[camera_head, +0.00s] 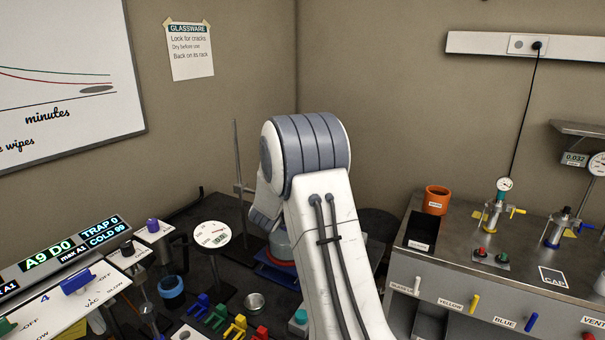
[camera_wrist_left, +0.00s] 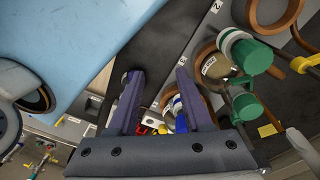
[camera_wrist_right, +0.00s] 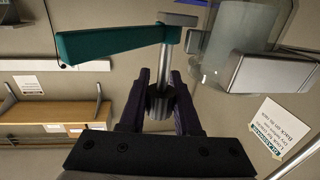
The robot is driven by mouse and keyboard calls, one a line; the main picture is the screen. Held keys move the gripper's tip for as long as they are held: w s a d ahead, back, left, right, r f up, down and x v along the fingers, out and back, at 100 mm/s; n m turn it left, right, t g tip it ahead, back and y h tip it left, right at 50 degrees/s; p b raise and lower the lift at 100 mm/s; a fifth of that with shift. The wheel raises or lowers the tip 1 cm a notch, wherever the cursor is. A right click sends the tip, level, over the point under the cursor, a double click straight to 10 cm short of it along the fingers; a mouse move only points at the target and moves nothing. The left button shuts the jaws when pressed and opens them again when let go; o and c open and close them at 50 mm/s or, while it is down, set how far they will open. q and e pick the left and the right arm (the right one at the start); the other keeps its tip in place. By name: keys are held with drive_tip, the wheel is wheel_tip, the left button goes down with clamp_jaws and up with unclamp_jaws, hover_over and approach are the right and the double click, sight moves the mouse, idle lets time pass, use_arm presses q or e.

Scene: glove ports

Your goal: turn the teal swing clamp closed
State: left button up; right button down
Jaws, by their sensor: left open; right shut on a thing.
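The teal swing clamp (camera_wrist_right: 112,41) shows in the right wrist view as a long teal bar pointing left from a metal post with a round collar. The bar lies across the view just beyond my fingertips. My right gripper (camera_wrist_right: 159,88) is shut on the clamp's metal post, with one dark finger on each side of the collar. A pale glass vessel (camera_wrist_right: 236,35) stands right of the post. My left gripper (camera_wrist_left: 158,74) is open, with nothing between its fingers. In the head view the clamp and both grippers cannot be made out; my white and grey arm covers the middle.
A grey metal block (camera_wrist_right: 272,76) sits close to the right of the post. Green-capped fittings (camera_wrist_left: 245,55) and copper-coloured rings stand near my left gripper. An orange cup (camera_head: 437,199) and gauges stand on the right bench; coloured clips (camera_head: 215,316) lie at the front.

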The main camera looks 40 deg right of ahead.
drive_tip(key=shift+s+d+r+m+g+h+p, duration=0.1)
drive_tip(key=shift+s+m+g+h+p, duration=0.5)
drive_tip(key=shift+m+g, duration=1.15)
drive_tip(key=shift+s+f+m+g+h+p, duration=0.15)
drive_tip(key=shift+m+g+p, duration=0.85)
drive_tip(key=shift+g, duration=1.4)
drive_tip(key=shift+s+d+r+m+g+h+p, duration=0.2)
drive_tip(key=shift+m+g+h+p, duration=0.4)
drive_tip(key=shift+m+g, duration=1.15)
drive_tip(key=shift+s+a+g+y, duration=0.1)
drive_tip(key=shift+g+y, duration=0.15)
drive_tip(key=shift+g, duration=0.35)
drive_tip(key=c, duration=0.6)
unclamp_jaws()
